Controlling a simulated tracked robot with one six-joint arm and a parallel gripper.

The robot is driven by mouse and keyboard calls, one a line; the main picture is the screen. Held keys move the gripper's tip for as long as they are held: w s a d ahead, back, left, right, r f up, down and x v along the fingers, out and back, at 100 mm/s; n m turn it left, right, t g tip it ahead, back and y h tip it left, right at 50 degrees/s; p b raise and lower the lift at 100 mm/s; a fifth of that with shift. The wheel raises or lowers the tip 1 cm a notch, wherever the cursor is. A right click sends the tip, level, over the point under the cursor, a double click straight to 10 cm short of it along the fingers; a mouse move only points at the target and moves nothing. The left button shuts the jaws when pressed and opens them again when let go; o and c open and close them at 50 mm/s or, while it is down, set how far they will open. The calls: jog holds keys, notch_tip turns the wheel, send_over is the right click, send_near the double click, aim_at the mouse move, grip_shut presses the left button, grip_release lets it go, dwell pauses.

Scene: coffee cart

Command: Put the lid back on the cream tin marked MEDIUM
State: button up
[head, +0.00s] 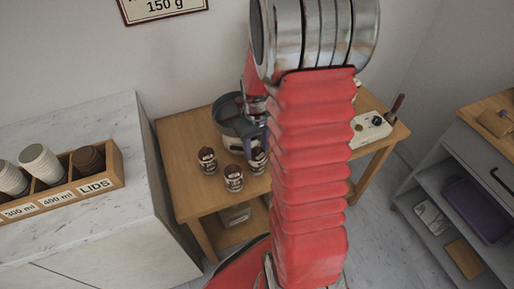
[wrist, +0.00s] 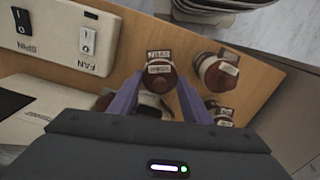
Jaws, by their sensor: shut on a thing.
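Three small round containers with brown tops and pale labels stand on the wooden table in the head view: one at left (head: 207,160), one in front (head: 233,178), and one under my gripper (head: 256,140), partly hidden. In the wrist view, the two purple fingers (wrist: 158,84) are closed around a round brown-topped piece (wrist: 158,76) with a pale label and a dark tag. I cannot tell whether it is a lid alone or a whole container, and its lettering is unreadable. Two similar containers (wrist: 217,72) (wrist: 221,116) stand to its right. I cannot make out MEDIUM on any of them.
A LIDS rack (head: 95,185) sits on the left counter. My arm hides the table's middle.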

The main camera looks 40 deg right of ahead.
dwell(0.3)
jog(key=o, duration=1.6)
jog(key=shift+r, duration=3.5)
jog(key=shift+c, duration=0.7)
grip_shut()
jog(key=shift+f, duration=1.95)
jog(key=shift+r, duration=0.1)
